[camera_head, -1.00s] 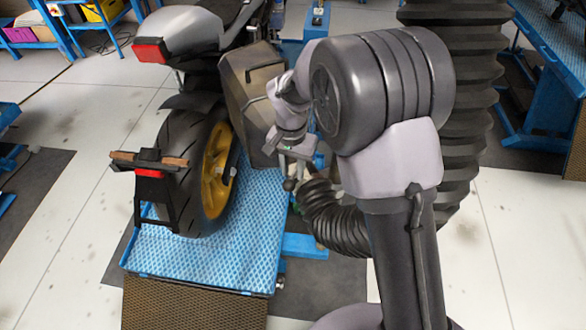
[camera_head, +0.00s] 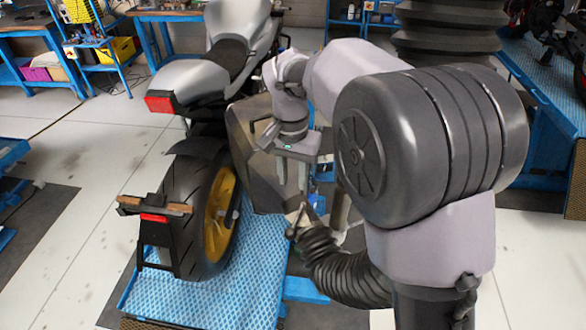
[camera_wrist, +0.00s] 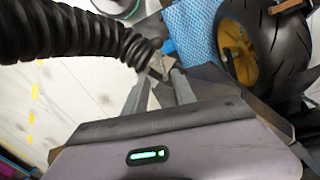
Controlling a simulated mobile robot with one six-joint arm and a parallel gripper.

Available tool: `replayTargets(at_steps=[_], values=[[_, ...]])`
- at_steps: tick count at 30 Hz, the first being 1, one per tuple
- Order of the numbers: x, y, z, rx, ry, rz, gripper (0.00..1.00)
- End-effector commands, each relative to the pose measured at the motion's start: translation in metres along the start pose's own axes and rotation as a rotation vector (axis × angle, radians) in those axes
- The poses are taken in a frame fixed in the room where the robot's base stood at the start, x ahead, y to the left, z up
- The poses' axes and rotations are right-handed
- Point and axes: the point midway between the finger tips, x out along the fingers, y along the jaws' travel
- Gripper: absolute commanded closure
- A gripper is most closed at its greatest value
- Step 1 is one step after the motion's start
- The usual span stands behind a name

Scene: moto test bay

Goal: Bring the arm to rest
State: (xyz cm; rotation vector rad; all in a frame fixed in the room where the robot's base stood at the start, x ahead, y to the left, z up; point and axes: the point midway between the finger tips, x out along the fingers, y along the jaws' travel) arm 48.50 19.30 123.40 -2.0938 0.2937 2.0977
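My gripper (camera_head: 292,186) hangs with its fingers pointing down, to the right of the motorcycle's pannier (camera_head: 258,172). The end of a black corrugated hose (camera_head: 328,258) lies just below the fingertips in the head view. In the wrist view this hose (camera_wrist: 70,35) reaches from the left to near the fingertips. I cannot tell whether its end touches them. My arm is raised and bent.
A silver motorcycle (camera_head: 200,80) with a yellow rear wheel rim stands on a blue lift platform (camera_head: 262,285), close to the left of my gripper. Blue workbenches (camera_head: 155,17) line the back. Clear floor (camera_head: 75,155) lies at the left.

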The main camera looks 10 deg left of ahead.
Motion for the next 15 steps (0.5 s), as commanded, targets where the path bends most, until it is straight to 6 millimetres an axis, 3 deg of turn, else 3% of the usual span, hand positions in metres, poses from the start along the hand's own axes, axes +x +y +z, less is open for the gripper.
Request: replayTargets(at_steps=[3, 15], values=[[-0.0094, 0.0001, 0.0000, 0.000, 0.001, 0.000, 0.68], [-0.0094, 0.0001, 0.0000, 0.000, 0.000, 0.000, 0.68]])
